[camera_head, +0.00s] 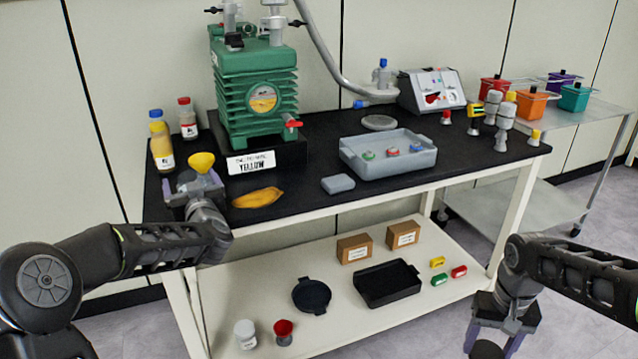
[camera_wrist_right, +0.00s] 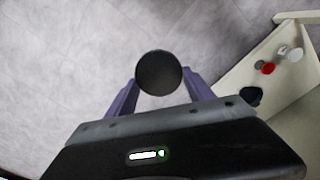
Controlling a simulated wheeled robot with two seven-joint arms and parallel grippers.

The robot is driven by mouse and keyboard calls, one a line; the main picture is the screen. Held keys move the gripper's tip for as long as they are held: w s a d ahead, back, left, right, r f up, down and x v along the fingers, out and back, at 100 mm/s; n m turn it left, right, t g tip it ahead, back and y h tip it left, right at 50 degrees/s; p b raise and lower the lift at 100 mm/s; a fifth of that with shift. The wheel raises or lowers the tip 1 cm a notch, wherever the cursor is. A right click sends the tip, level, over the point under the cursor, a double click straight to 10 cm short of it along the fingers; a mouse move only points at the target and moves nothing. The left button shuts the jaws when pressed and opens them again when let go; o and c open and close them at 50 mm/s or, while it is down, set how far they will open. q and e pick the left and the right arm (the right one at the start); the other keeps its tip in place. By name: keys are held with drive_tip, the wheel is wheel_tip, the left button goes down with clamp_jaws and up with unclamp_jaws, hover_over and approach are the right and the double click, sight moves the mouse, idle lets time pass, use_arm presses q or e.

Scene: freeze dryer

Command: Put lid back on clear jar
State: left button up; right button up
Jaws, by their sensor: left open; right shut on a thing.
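My right gripper (camera_head: 491,345) is low at the bottom right of the head view, in front of the table and over the floor. It is shut on a dark round piece (camera_wrist_right: 159,73), seen face-on between the purple fingers in the right wrist view. I cannot tell whether this piece is the lid. My left gripper (camera_head: 198,182) is open at the table's front left, beside a yellow funnel-shaped piece (camera_head: 202,161); its contact with that piece is unclear. A small whitish jar (camera_head: 245,334) stands on the lower shelf. I cannot make out a clear jar for certain.
A green pump (camera_head: 256,95), a banana-shaped yellow item (camera_head: 257,198) and a grey tray (camera_head: 388,166) are on the black tabletop. The lower shelf holds a red cup (camera_head: 283,332), a black round pan (camera_head: 311,295) and a black tray (camera_head: 388,290). Floor space is free around my right gripper.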

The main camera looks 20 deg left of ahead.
use_arm(q)
drive_tip(key=shift+c, duration=0.5)
drive_tip(key=c, duration=1.6)
drive_tip(key=shift+r, duration=0.15)
